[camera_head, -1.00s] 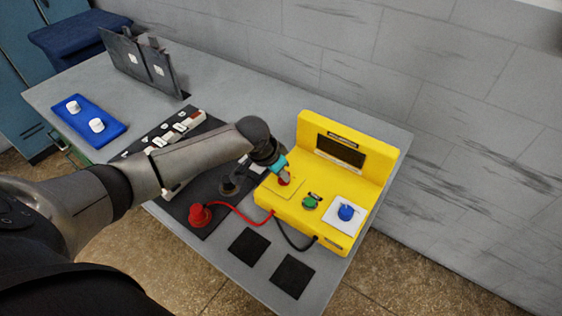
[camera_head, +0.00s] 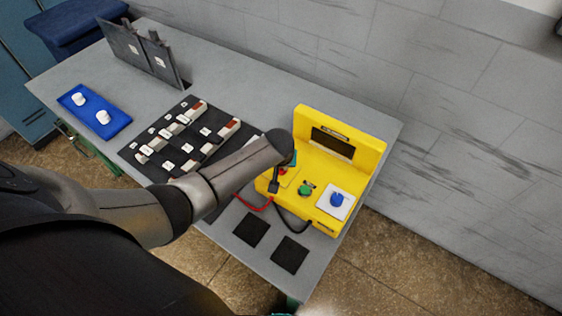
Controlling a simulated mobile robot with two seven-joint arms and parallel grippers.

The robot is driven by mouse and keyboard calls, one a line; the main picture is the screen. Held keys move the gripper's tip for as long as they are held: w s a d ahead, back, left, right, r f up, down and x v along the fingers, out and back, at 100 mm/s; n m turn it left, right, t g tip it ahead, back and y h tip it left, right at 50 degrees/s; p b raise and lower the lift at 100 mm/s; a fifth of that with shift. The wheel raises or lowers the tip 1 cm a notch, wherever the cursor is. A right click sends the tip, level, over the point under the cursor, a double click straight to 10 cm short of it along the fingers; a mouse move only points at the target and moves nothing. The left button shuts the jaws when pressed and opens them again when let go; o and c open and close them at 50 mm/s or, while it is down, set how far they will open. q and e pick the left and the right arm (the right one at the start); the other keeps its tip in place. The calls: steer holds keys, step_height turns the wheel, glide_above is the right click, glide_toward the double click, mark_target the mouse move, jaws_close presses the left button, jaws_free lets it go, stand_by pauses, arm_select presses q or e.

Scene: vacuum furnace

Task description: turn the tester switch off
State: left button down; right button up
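The yellow tester (camera_head: 367,152) stands at the right end of the table, with a dark screen (camera_head: 332,143) on its raised back. Its sloped front carries a green button (camera_head: 305,189) and a blue knob (camera_head: 337,199) on a white plate. A small red part (camera_head: 283,171) shows at its left, mostly hidden by my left arm. I cannot tell which control is the switch or how it is set.
A black board (camera_head: 212,119) with several white and red-brown pieces lies left of the tester. A blue tray (camera_head: 83,123) holds two white knobs. Dark upright plates (camera_head: 124,48) stand behind. Red and black leads run by the tester's front, near two black squares (camera_head: 251,229).

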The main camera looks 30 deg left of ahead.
stand_by(0.3)
arm_select(q)
steer(key=c, duration=0.9)
jaws_free()
steer(key=shift+r, duration=0.1)
steer(key=shift+s+d+r+p, duration=0.1)
steer(key=shift+s+r+p, duration=0.1)
steer(key=shift+r+p, duration=0.3)
steer(key=v, duration=1.4)
steer(key=shift+p, duration=0.35)
steer(key=shift+s+d, duration=0.1)
